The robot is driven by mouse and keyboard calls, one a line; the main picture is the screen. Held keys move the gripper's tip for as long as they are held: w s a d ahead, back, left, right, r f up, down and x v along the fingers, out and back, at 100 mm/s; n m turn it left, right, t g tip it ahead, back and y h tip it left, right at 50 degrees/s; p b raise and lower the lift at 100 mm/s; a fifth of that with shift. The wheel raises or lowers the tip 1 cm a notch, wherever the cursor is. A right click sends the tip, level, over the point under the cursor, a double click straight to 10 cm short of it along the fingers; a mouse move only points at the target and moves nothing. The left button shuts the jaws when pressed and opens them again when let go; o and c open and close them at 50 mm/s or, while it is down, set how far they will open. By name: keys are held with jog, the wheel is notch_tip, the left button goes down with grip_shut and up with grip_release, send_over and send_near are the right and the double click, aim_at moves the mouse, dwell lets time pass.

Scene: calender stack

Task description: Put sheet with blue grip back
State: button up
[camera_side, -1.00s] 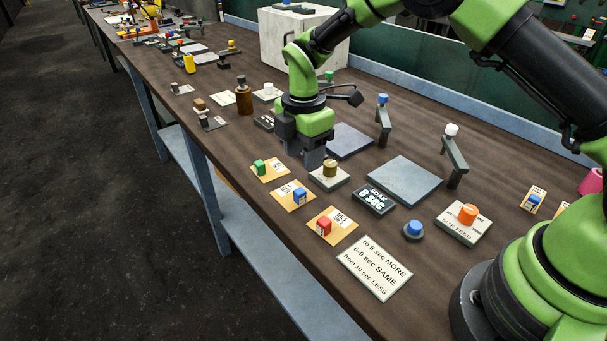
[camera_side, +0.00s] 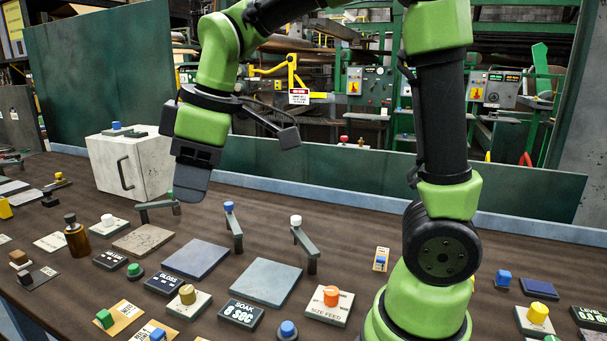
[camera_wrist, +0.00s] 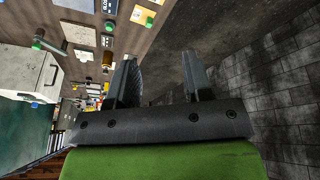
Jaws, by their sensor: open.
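A yellow-orange sheet with a blue grip (camera_side: 157,335) lies on the bench at the bottom edge of the side view, partly cut off. A similar small card with a blue grip (camera_side: 380,259) lies farther right, beside my arm's base. I cannot tell which is the task's sheet. My gripper (camera_side: 187,195) is raised above the bench, in front of the white cabinet and apart from both sheets. In the wrist view my gripper (camera_wrist: 158,60) shows two spread fingers with nothing between them.
A sheet with a green grip (camera_side: 120,318) lies left of the blue-grip one. A white cabinet (camera_side: 130,165) stands at the back left. Grey plates (camera_side: 262,281) and upright levers (camera_side: 305,245) stand mid-bench, below my gripper's height. Button blocks crowd the front.

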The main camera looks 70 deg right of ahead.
jog(key=s+d+r+m+t, duration=0.1)
jog(key=s+m+t, duration=0.2)
jog(key=s+m, duration=0.8)
jog(key=s, duration=0.3)
jog(key=shift+s+d+r+t+y, duration=0.15)
jog(key=shift+s+r+t+y, duration=0.1)
jog(key=shift+r+t+y, duration=0.05)
